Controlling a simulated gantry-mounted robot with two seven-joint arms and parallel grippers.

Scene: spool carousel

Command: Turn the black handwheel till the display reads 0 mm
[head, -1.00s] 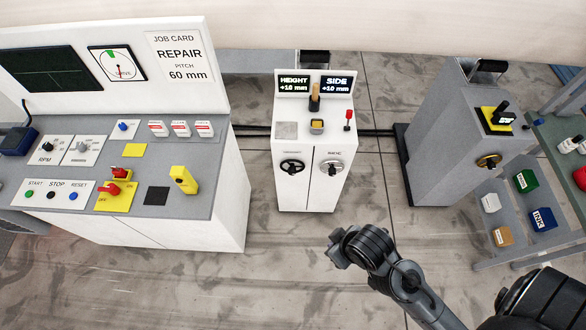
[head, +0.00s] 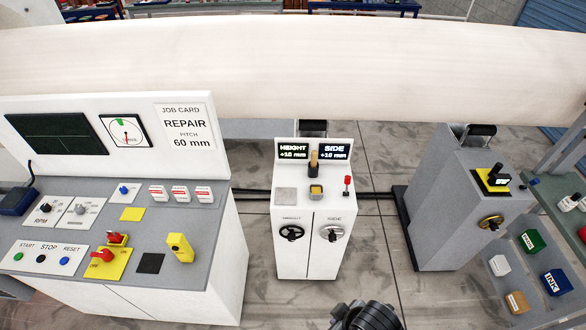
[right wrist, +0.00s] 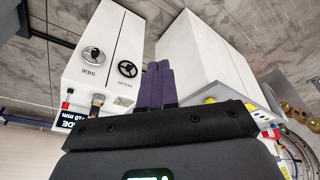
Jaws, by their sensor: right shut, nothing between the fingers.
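The black handwheel (head: 291,232) is on the front of a white cabinet (head: 305,262), on the left beside a silver handwheel (head: 331,232) under the word SIDE. The HEIGHT display (head: 293,151) and SIDE display (head: 334,151) on top each appear to read +10 mm, in small digits. In the right wrist view the cabinet is upside down, with the black handwheel (right wrist: 128,68) just left of my right gripper (right wrist: 159,66) in the picture. Its purple fingers are together, empty, and appear apart from the wheel. My left gripper is out of view.
A grey control desk (head: 215,225) with a job card stands to the left. A grey machine (head: 440,210) stands to the right, with a bin shelf beyond it. A large pale roll (head: 300,65) spans behind.

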